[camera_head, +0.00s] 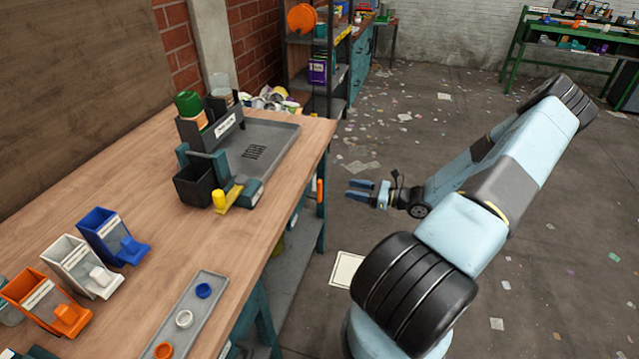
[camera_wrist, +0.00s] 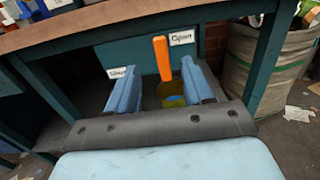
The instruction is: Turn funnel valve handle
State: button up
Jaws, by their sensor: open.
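An orange upright handle (camera_wrist: 162,58) shows in the wrist view on a dark teal panel under the bench top, between two white labels. The right label (camera_wrist: 181,38) seems to read "Open"; the left label (camera_wrist: 120,72) is too blurred to read surely. In the head view an orange piece (camera_head: 320,191) at the bench's right side seems to be the same handle. My gripper (camera_head: 353,189) is open and empty, to the right of the bench side. In the wrist view its blue fingers stand on either side of the handle's line, with the handle beyond them, apart. No funnel is clearly visible.
A full grey sack (camera_wrist: 268,70) stands right of the panel. The floor around my arm is mostly open.

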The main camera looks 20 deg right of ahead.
aim_at(320, 181)
jog(key=x, duration=1.2)
jog(key=shift+w+a, duration=0.2)
jog(key=shift+a, duration=0.05)
grip_shut()
